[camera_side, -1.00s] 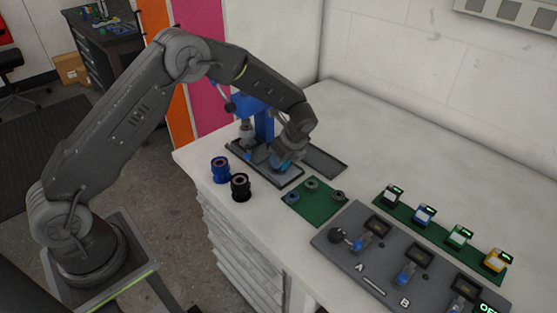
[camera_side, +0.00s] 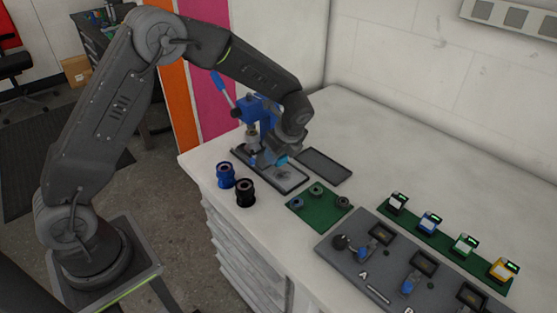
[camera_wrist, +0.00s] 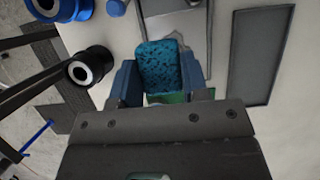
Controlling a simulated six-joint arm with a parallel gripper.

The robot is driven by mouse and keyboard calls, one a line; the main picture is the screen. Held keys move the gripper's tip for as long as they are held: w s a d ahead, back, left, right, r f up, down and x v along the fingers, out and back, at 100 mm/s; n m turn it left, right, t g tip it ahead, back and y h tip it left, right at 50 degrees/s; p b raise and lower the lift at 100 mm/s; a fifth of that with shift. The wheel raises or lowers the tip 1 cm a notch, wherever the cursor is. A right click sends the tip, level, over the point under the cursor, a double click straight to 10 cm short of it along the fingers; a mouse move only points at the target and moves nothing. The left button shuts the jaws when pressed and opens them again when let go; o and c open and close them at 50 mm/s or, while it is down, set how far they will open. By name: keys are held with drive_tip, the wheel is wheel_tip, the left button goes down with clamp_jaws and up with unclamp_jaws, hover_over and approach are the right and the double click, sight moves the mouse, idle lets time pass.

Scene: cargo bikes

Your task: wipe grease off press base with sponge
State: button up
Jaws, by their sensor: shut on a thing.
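My gripper (camera_wrist: 160,84) is shut on a teal speckled sponge (camera_wrist: 158,62), held between its two blue fingers. In the side view, my gripper (camera_side: 270,160) is low over the press base (camera_side: 288,182), a long grey plate with a dark rim, near the blue press (camera_side: 262,112). A bit of the sponge (camera_side: 283,160) shows there. The sponge overlaps the base in the wrist view, but I cannot tell whether it touches. A darker smudge shows on the base beside the sponge; my gripper and sponge hide part of the plate.
A blue spool (camera_side: 225,175) and a black spool (camera_side: 245,193) stand left of the base. An empty dark tray (camera_side: 325,166) lies right of it. A green mat (camera_side: 320,207) with small rings and a grey switch panel (camera_side: 385,262) lie nearer. The back right bench is clear.

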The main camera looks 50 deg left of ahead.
drive_tip(key=shift+r, duration=1.1)
drive_tip(key=shift+w+r, duration=0.1)
drive_tip(key=shift+r, duration=0.3)
wheel_tip(320, 180, up, 12)
drive_tip(key=s+a, duration=0.4)
drive_tip(key=a, duration=0.4)
drive_tip(key=s+a, duration=0.4)
drive_tip(key=a, duration=0.4)
drive_tip(key=s+a, duration=1)
drive_tip(key=s, duration=0.4)
hover_over(207, 162)
drive_tip(key=d, duration=0.1)
wheel_tip(207, 162, down, 18)
drive_tip(key=shift+d+r, duration=0.15)
drive_tip(key=shift+f, duration=2.05)
